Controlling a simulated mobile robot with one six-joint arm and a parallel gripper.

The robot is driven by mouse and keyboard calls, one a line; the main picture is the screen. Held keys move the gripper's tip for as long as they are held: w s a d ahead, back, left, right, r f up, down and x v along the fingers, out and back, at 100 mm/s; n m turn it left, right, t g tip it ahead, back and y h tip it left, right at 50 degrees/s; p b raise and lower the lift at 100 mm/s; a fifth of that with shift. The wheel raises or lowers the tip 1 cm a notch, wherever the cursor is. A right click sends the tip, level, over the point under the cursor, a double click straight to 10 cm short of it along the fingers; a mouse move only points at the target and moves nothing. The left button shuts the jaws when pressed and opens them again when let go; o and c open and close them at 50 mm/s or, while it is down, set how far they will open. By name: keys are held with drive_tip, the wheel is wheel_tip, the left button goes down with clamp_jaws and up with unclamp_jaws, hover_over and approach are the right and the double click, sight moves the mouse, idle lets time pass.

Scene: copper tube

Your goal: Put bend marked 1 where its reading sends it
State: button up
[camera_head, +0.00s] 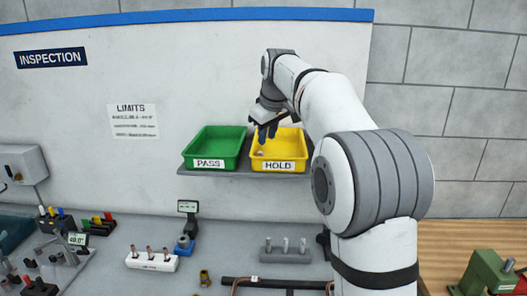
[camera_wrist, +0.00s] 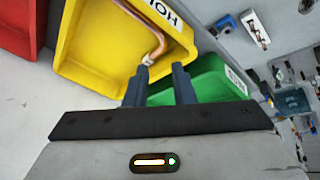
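A copper bend (camera_wrist: 158,35) with a pale band near its end (camera_wrist: 148,59) lies in the yellow HOLD tray (camera_wrist: 85,60); I cannot read a number on it. In the head view the yellow tray (camera_head: 299,146) stands on the wall shelf, with only a small piece of the bend (camera_head: 260,153) showing. My gripper (camera_head: 267,133) is over this tray's left part. In the wrist view my gripper (camera_wrist: 161,70) has its fingers apart, the bend's end just beyond the left fingertip. The green PASS tray (camera_head: 210,148) is beside the yellow one.
A red tray (camera_wrist: 18,30) shows in the wrist view. A LIMITS sheet (camera_head: 133,121) hangs on the wall, its lines too small to read. A white rack (camera_head: 152,262) and a grey peg block (camera_head: 285,252) stand on the bench.

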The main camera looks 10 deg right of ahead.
drive_tip(key=shift+v, duration=1.7)
drive_tip(key=s+d+f+m, duration=0.1)
drive_tip(key=s+f+m, duration=0.1)
drive_tip(key=s+f, duration=0.5)
drive_tip(key=s+d+f+m, duration=0.1)
drive_tip(key=s+f, duration=0.6)
drive_tip(key=s, duration=1)
drive_tip(key=s+d+f+m+g, duration=0.1)
drive_tip(key=s+d+f+m, duration=0.1)
drive_tip(key=s+f+m, duration=0.2)
drive_tip(key=s+f, duration=0.3)
drive_tip(key=s, duration=0.5)
drive_tip(key=shift+h, duration=0.4)
drive_tip(key=shift+s+a+f, duration=0.1)
wheel_tip(320, 180, down, 8)
drive_tip(key=b, duration=0.6)
drive_tip(key=shift+g, duration=0.4)
